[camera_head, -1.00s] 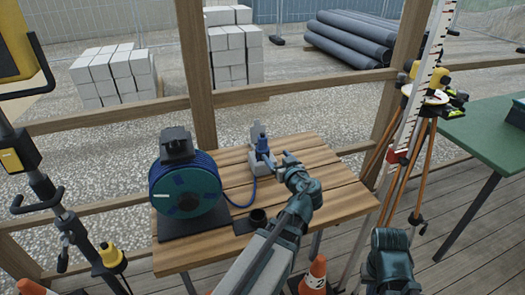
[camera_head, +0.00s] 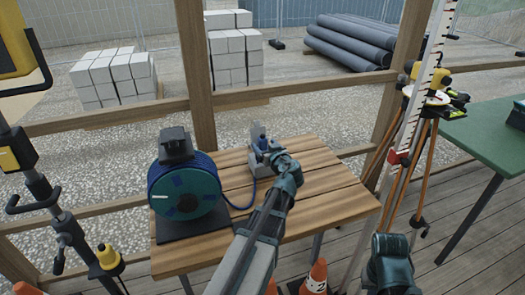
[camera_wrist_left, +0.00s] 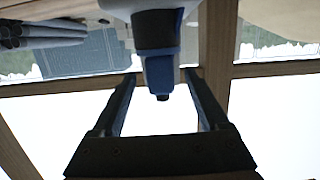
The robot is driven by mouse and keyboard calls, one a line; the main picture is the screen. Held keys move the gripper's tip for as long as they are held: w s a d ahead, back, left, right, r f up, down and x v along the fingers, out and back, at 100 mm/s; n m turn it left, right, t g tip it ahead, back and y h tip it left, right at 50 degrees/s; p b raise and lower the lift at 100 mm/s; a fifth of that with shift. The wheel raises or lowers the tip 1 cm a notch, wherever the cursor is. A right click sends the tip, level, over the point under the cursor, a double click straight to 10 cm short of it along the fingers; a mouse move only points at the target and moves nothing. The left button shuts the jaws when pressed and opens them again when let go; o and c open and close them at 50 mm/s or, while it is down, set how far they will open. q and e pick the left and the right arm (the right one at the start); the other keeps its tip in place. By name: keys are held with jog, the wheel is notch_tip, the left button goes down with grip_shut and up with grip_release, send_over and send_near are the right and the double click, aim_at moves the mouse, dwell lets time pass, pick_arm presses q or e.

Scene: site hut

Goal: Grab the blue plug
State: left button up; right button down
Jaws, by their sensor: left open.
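The blue plug (camera_head: 262,143) stands in a grey socket box (camera_head: 254,160) with its lid raised, at the back of the wooden table (camera_head: 325,190). A blue cable runs from there to the reel. My left gripper (camera_head: 270,154) is right at the plug and partly covers the box. In the left wrist view the plug (camera_wrist_left: 158,72), dark and blue, reaches between the two fingers of the left gripper (camera_wrist_left: 160,77). The fingers are apart, with gaps on both sides of the plug.
A blue cable reel (camera_head: 185,190) stands on the table's left side, close to my left arm. A surveying tripod (camera_head: 425,150) and a green table (camera_head: 490,135) are at the right. Orange cones (camera_head: 317,276) stand below the table. The table's right part is clear.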

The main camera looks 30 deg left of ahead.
pick_arm(q)
jog(key=x, duration=0.2)
jog(key=shift+w+a, duration=0.2)
jog(key=shift+a, duration=0.05)
jog(key=shift+c, duration=0.3)
grip_shut()
